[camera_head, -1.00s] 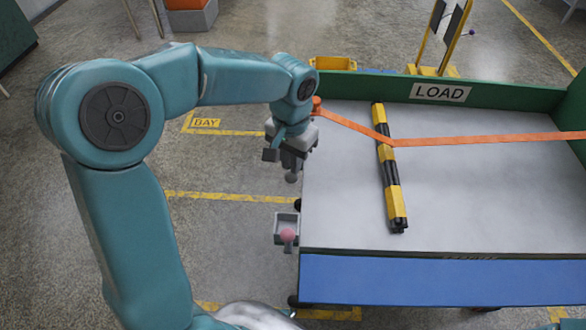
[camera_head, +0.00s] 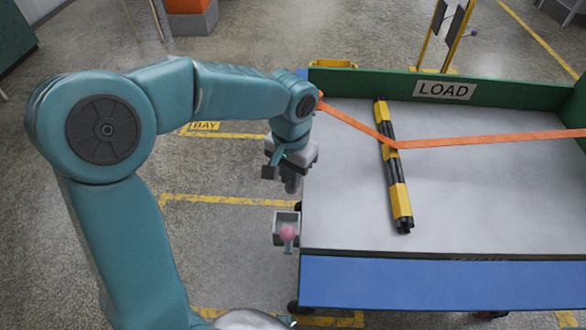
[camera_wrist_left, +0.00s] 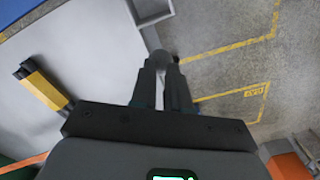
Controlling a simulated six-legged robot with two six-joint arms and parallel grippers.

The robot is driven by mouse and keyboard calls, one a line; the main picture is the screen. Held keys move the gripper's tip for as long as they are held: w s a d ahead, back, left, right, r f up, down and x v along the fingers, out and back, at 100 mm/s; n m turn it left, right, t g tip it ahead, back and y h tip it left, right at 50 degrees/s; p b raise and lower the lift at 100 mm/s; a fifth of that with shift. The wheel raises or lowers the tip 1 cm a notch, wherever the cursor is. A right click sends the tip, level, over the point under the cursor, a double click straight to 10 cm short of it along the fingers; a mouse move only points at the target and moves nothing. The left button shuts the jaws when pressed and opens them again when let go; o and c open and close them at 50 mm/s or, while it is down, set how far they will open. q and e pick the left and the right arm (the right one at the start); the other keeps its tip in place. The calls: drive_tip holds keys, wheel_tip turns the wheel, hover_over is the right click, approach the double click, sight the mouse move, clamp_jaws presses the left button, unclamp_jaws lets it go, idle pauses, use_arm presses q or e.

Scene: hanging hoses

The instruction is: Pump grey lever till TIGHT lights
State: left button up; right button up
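My left gripper (camera_head: 290,187) points down beside the cart's left edge. In the left wrist view its two fingers (camera_wrist_left: 161,68) stand a small gap apart, with a round grey knob (camera_wrist_left: 160,58) at their tips. This looks like the end of the grey lever; the fingers hide the rest, and I cannot tell whether they grip it. An orange strap (camera_head: 470,141) runs across the cart and over a yellow-black bar bundle (camera_head: 398,190). I see no TIGHT light. My right gripper is not in view.
The cart bed (camera_head: 480,205) has a green back wall (camera_head: 540,95) marked LOAD and a blue front side (camera_head: 440,283). A grey box with a pink knob (camera_head: 288,233) sits at its left edge, just below the gripper. The floor to the left is open.

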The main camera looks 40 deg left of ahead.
sight(291, 191)
use_arm(q)
drive_tip(key=shift+s+d+f+b, duration=0.1)
drive_tip(key=shift+s+f+b, duration=0.1)
drive_tip(key=shift+f+b, duration=0.5)
drive_tip(key=shift+s+d+f+b, duration=0.1)
drive_tip(key=shift+s+f+b, duration=0.05)
drive_tip(key=shift+f+b, duration=0.55)
drive_tip(key=shift+f, duration=0.2)
drive_tip(key=shift+f+b, duration=0.65)
drive_tip(key=shift+f, duration=0.25)
wheel_tip(291, 191, up, 6)
drive_tip(key=p, duration=0.4)
drive_tip(key=shift+w+a+f+p, duration=0.1)
drive_tip(key=shift+w+f+p, duration=0.1)
drive_tip(key=shift+p, duration=0.2)
drive_tip(key=r+p, duration=0.1)
drive_tip(key=w+r+p, duration=0.1)
drive_tip(key=a+r+p, duration=0.1)
drive_tip(key=r+p, duration=0.1)
drive_tip(key=shift+w, duration=0.3)
